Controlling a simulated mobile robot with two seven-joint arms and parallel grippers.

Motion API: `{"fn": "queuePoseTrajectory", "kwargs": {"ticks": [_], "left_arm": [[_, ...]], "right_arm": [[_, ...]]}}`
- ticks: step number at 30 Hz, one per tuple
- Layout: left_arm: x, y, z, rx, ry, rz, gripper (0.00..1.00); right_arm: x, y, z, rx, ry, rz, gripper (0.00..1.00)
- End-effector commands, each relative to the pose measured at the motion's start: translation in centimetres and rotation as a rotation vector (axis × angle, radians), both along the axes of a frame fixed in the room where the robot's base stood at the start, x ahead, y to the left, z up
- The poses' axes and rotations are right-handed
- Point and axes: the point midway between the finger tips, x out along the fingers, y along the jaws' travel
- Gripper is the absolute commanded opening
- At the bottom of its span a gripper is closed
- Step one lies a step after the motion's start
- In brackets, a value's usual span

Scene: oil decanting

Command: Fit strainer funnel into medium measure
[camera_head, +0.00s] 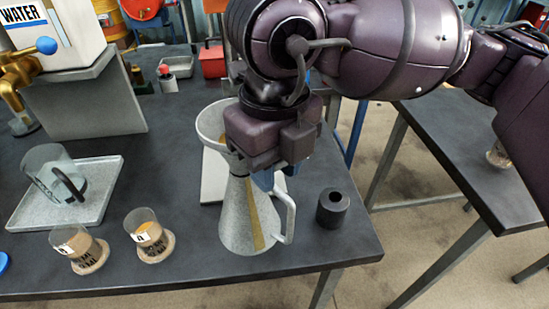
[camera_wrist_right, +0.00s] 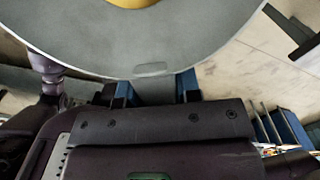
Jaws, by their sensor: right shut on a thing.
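The strainer funnel (camera_head: 207,128) is grey with a wide round rim and a tan inside. It is at the top of the medium measure (camera_head: 237,222), a grey conical jug with a brass strip and a side handle, upright on the dark bench. My right gripper (camera_head: 264,180) is shut on the funnel's tab, its blue fingertips partly hidden. In the right wrist view the funnel (camera_wrist_right: 150,45) fills the top and its tab sits between the fingers (camera_wrist_right: 155,92). I cannot tell whether the funnel's spout is inside the measure. My left gripper is not in view.
A black cylinder (camera_head: 332,207) stands right of the measure, near the bench edge. Two labelled beakers (camera_head: 146,227) (camera_head: 72,243) stand on round coasters to the left. A glass jug (camera_head: 50,168) is on a pale tray (camera_head: 92,211). A water container (camera_head: 75,28) stands behind.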

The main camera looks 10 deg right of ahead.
Motion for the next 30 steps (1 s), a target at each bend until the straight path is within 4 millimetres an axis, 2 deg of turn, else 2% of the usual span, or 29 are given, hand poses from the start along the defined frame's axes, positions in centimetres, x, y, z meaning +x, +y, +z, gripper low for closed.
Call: {"fn": "queuePoseTrajectory", "kwargs": {"ticks": [1,2,7,21,25,30], "left_arm": [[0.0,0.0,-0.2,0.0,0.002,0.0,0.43],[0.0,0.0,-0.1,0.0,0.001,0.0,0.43],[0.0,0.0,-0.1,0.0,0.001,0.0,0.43],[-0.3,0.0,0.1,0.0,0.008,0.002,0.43],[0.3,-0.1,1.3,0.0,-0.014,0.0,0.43],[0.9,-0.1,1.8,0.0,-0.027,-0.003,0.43]], "right_arm": [[0.0,0.0,-0.2,0.0,0.001,0.0,0.08],[0.0,0.0,-0.1,0.0,0.0,0.0,0.34],[0.0,0.0,-0.1,0.0,0.0,0.0,0.6],[0.0,0.0,0.1,0.0,-0.001,-0.001,0.61],[0.1,0.1,2.6,0.002,-0.006,-0.001,0.61],[0.1,0.1,6.0,0.001,-0.006,-0.001,0.61]]}}
